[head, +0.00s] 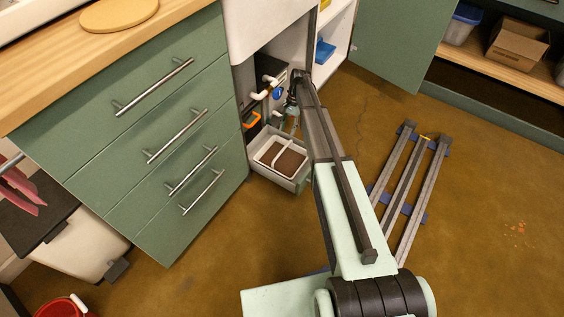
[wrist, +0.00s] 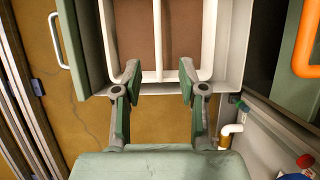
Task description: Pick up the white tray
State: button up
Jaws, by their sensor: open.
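The white tray (head: 262,160) sits in a pale pull-out bin at the floor of the open sink cabinet. It has a white rim, a divider and a brown bottom. In the wrist view the tray (wrist: 106,30) fills the top middle, with its divider running up the picture. My gripper (wrist: 160,70) is open and empty. Its two green-padded fingers appear over the near rim, one on each side of the divider. I cannot tell whether they touch the tray. In the head view my gripper (head: 289,126) is above the tray's far side, small and partly hidden among pipes.
White pipes (head: 262,94) and an orange hook-shaped part (head: 251,120) crowd the cabinet above the bin (head: 296,184). A green drawer unit (head: 150,150) stands close on the left. Grey rails (head: 408,185) lie on the floor to the right. A blue bin (head: 325,51) sits on a shelf behind.

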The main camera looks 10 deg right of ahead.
aim_at(283, 150)
jog(key=b+x, duration=0.2)
jog(key=x, duration=0.4)
jog(key=shift+s+a+f, duration=0.1)
jog(key=shift+f, duration=0.2)
jog(key=shift+b+x, duration=1.65)
jog(key=shift+x, duration=0.9)
jog(key=shift+s, duration=0.15)
jog(key=shift+f+p, duration=0.2)
jog(key=shift+p, duration=0.35)
grip_shut()
